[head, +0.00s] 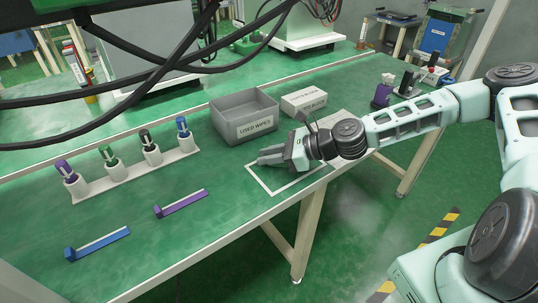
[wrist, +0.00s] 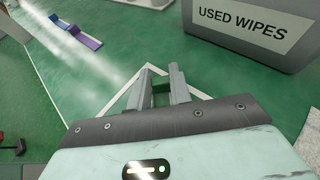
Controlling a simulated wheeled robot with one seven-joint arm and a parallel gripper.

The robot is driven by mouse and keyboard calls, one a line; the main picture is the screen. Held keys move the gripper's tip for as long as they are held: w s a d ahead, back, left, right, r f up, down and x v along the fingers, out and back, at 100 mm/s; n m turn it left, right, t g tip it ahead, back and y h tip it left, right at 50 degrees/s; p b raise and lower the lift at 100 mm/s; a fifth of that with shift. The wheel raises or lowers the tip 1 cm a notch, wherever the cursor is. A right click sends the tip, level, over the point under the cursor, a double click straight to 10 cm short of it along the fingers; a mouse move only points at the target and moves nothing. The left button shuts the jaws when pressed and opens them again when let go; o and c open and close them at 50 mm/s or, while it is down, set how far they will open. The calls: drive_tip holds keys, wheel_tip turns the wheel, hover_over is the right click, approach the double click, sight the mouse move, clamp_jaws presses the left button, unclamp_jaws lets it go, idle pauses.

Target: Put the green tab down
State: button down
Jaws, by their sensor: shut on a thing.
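My gripper (head: 263,156) is low over the white-outlined square (head: 285,191) near the table's front edge. In the wrist view my gripper (wrist: 161,72) has its two grey fingers closed on the green tab (wrist: 160,88). Only a small dark green part of the tab shows between the fingers; the rest is hidden. In the head view I cannot make the tab out. I cannot tell whether it touches the table.
A grey bin (head: 243,116) labelled USED WIPES stands just behind my gripper, with a white box (head: 304,103) beside it. A blue tab (head: 98,243) and a purple tab (head: 181,204) lie to the left. A rack (head: 132,169) of several coloured bottles stands behind them.

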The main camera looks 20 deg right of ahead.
drive_tip(key=c, duration=1.3)
unclamp_jaws()
drive_tip(key=shift+f, duration=0.1)
